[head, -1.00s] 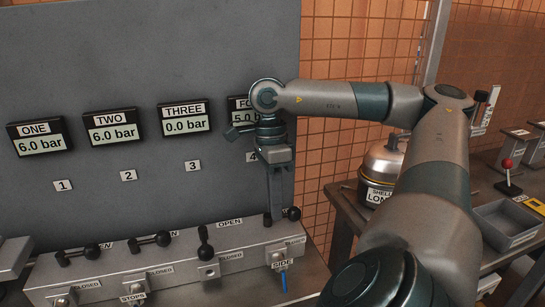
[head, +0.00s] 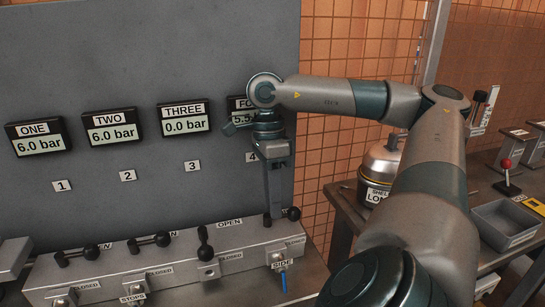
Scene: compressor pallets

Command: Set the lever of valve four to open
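The valve four lever has a black knob (head: 293,213) on its right end and a dark hub at its left. It lies sideways on the grey valve block (head: 225,262), like the levers of valves one (head: 84,253) and two (head: 149,241). My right gripper (head: 277,212) points down at this lever, between hub and knob, and hides its middle. The fingers look close together, but I cannot tell whether they are shut on it. The gauge of valve four (head: 240,118) is partly covered by my arm and reads about 5.5. My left gripper is not in view.
The valve three lever (head: 204,240) stands upright close to the left; its gauge (head: 185,118) reads 0.0 bar. Gauges one (head: 39,136) and two (head: 112,126) read 6.0 bar. The grey panel (head: 70,45) stands close behind. A side bench (head: 343,200) holds a metal canister (head: 381,165).

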